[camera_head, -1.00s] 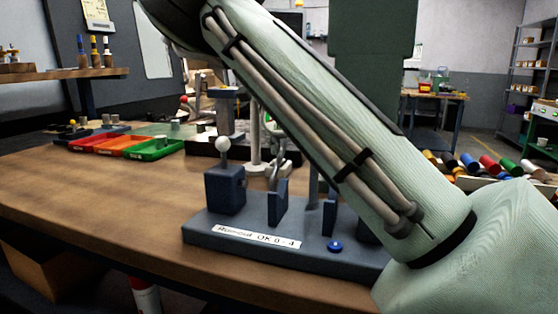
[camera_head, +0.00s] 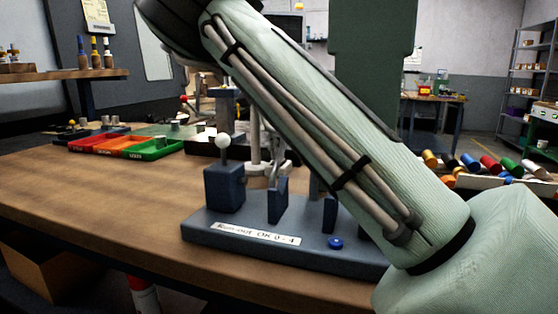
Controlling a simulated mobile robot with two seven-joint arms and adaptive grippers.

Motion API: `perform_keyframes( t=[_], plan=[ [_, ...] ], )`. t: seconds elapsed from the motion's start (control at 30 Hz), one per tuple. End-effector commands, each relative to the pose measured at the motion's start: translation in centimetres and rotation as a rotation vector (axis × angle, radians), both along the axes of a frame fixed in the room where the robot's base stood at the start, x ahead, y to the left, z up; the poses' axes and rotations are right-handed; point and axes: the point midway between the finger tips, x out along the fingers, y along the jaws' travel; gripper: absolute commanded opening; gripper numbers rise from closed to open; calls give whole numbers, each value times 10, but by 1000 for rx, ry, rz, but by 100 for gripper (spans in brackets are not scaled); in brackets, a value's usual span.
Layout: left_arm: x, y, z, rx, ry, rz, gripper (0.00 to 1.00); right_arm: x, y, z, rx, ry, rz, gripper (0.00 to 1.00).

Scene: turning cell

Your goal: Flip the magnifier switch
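I cannot clearly make out the magnifier or its switch. A pale stand with a post and round base (camera_head: 268,168) is on the bench behind the blue-grey fixture; my arm hides its upper part, and I cannot tell if it belongs to the magnifier. My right arm, pale green, crosses the camera_head view from lower right to upper left. Its dark wrist end is at the top left, and its fingertips do not show. My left gripper is not in view.
A blue-grey fixture (camera_head: 225,246) with a run-out label, a white ball-topped block (camera_head: 223,188) and a blue button (camera_head: 335,242) stands at the bench front. Red, orange and green trays (camera_head: 154,150) lie at the back left. The wooden bench (camera_head: 110,205) is clear at front left.

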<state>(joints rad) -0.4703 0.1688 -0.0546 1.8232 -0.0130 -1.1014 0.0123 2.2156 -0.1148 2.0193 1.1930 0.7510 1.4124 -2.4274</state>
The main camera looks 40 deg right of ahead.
Motion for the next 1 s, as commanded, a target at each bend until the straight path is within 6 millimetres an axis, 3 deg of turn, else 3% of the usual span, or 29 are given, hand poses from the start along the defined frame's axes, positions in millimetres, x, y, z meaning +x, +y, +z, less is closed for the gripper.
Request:
perform_keyframes(
  t=[0.33,1.0],
  plan=[
    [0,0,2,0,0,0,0,0,0,2,0,0,0,0],
    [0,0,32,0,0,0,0,0,0,53,0,-1,-1,0]
  ],
)
